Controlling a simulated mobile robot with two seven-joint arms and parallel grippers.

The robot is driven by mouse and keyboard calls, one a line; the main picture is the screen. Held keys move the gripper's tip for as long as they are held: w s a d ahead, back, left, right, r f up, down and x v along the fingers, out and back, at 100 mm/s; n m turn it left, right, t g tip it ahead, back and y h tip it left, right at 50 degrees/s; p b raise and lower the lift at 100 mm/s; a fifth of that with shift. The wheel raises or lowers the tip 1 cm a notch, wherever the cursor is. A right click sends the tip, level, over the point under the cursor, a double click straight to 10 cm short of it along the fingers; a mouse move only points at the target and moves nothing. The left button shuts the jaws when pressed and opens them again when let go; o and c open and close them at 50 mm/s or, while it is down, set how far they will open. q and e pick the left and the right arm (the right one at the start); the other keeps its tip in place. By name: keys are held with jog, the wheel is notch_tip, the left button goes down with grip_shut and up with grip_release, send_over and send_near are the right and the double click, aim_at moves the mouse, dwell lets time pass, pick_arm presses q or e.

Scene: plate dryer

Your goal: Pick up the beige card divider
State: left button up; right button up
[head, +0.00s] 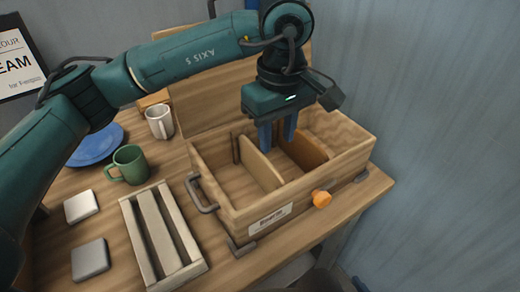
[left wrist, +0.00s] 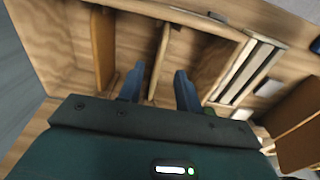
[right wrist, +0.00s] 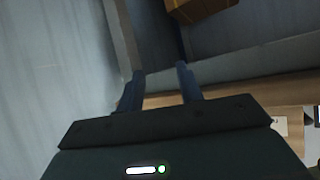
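The beige card divider (head: 258,165) stands upright in the wooden box, between its left part and a browner divider (head: 305,150). My left gripper (head: 278,135) is over the box, pointing down, fingers apart and empty. In the left wrist view, the beige divider (left wrist: 160,62) shows between the two open fingertips (left wrist: 160,85), and the browner divider (left wrist: 103,50) lies left of both fingers. I cannot tell whether the fingertips reach down past the divider's top edge. My right gripper (right wrist: 160,85) is open and empty in the right wrist view, away from the box.
A wall stands right.

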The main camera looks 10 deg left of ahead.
aim_at(260, 154)
pick_arm(q)
jog(key=shift+t+y, duration=0.4)
jog(key=shift+y, duration=0.1)
jog(key=w+a+f, duration=0.1)
jog(key=f, duration=0.3)
jog(key=w+a+f+p, duration=0.1)
jog(key=f, duration=0.1)
jog(key=shift+w+a+f, duration=0.1)
jog(key=shift+w+a, duration=0.2)
jog(key=shift+a, duration=0.05)
jog(key=shift+w+a+f+p, duration=0.2)
jog(key=shift+f+p, duration=0.05)
jog(key=shift+f, duration=0.65)
jog(key=shift+w+a+f+p, duration=0.15)
jog(key=shift+a+f+p, duration=0.1)
jog(key=shift+f, duration=0.6)
jog(key=shift+w+a+f+p, duration=0.15)
jog(key=shift+w+f+p, duration=0.1)
jog(key=shift+f, duration=0.65)
jog(key=shift+s, duration=0.1)
jog(key=shift+c, duration=0.4)
grip_shut()
